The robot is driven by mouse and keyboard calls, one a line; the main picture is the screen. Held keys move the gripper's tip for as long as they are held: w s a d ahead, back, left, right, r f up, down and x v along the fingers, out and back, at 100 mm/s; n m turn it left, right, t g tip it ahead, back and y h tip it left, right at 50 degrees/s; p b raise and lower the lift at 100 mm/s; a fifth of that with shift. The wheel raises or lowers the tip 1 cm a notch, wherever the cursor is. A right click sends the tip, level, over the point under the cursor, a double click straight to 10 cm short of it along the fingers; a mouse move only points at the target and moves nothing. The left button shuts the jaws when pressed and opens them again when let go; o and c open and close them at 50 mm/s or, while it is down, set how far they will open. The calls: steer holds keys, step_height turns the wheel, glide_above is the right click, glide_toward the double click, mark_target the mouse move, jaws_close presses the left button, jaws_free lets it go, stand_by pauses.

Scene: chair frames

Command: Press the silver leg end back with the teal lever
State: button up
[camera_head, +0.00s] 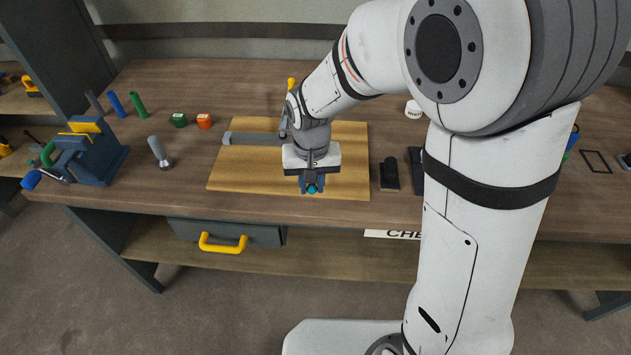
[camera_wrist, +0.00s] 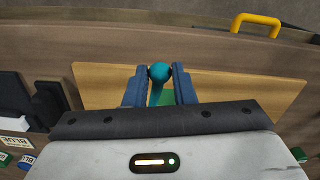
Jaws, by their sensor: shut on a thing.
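A teal lever (camera_wrist: 160,72) with a round knob stands between the two blue fingers of my gripper (camera_wrist: 159,88) in the wrist view. The gripper is shut on it. In the head view my gripper (camera_head: 312,184) points down over the front part of a wooden board, with the teal knob (camera_head: 312,189) just showing at its fingertips. I cannot make out which part is the silver leg end.
The wooden board (camera_head: 238,172) lies on the brown bench. Black blocks (camera_head: 389,174) stand to the right. A yellow drawer handle (camera_head: 222,243) sits below.

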steer(key=shift+w+a, duration=0.15)
steer(key=shift+a, duration=0.95)
steer(key=o, duration=0.9)
steer(key=shift+c, duration=0.2)
step_height(320, 180, up, 8)
steer(key=s+d+r+t, duration=0.1)
steer(key=s+d+r, duration=0.1)
steer(key=s+d, duration=0.4)
steer(key=s+d+r+m+t, duration=0.1)
steer(key=s+d, duration=0.5)
steer(key=d, duration=0.8)
steer(key=shift+s+d+r+m+t, duration=0.15)
steer(key=shift+d+r+m+t, duration=0.15)
steer(key=shift+r+t, duration=0.1)
